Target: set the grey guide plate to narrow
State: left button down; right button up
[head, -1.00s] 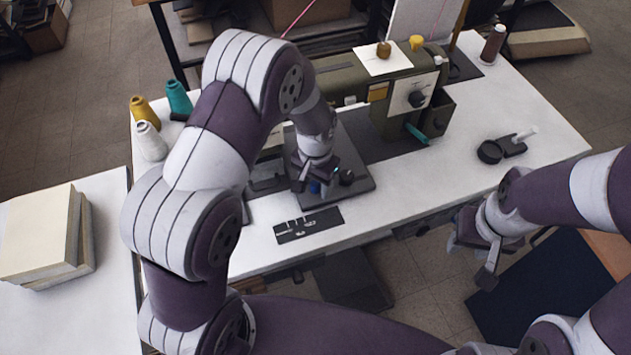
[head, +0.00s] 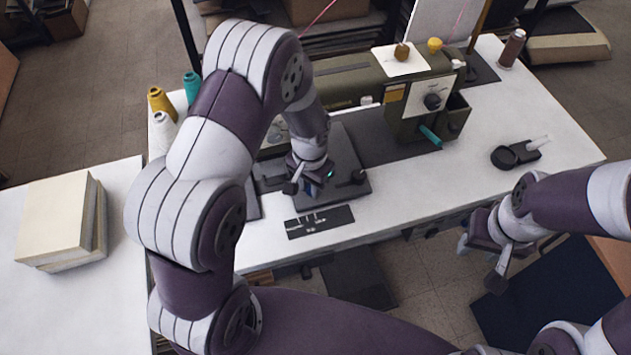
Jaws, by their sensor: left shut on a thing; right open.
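A dark grey plate (head: 345,150) lies on the white table at the front of the olive sewing machine (head: 390,85). I cannot tell whether it is the guide plate or the machine's bed. My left gripper (head: 311,188) is over its front edge, shut on a small blue piece that is mostly hidden between the fingers. A black knob (head: 358,177) stands on the plate just right of that gripper. My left arm hides the plate's left side, and no narrow mark is readable. My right gripper (head: 485,252) is open and empty, off the table's front right edge.
A black strip with small metal parts (head: 320,222) lies in front of the plate. Thread cones (head: 160,102) stand at the left. A black round holder (head: 510,155) lies at the right, with clear white table around it. A stack of pale blocks (head: 60,220) sits on the left table.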

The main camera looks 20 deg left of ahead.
pick_arm(q)
jog(key=c, duration=0.9)
grip_release()
notch_tip(320, 180, up, 13)
jog(key=shift+f, duration=0.1)
jog(key=s+r+n, duration=0.1)
jog(key=s, duration=0.2)
jog(key=s+a+n+t+p, duration=0.1)
jog(key=s, duration=0.3)
jog(key=s+a+r+n+p, duration=0.1)
jog(key=s, duration=0.3)
jog(key=shift+s+a+r+n, duration=0.15)
jog(key=shift+a+r+n, duration=0.1)
jog(key=shift+r+n, duration=0.05)
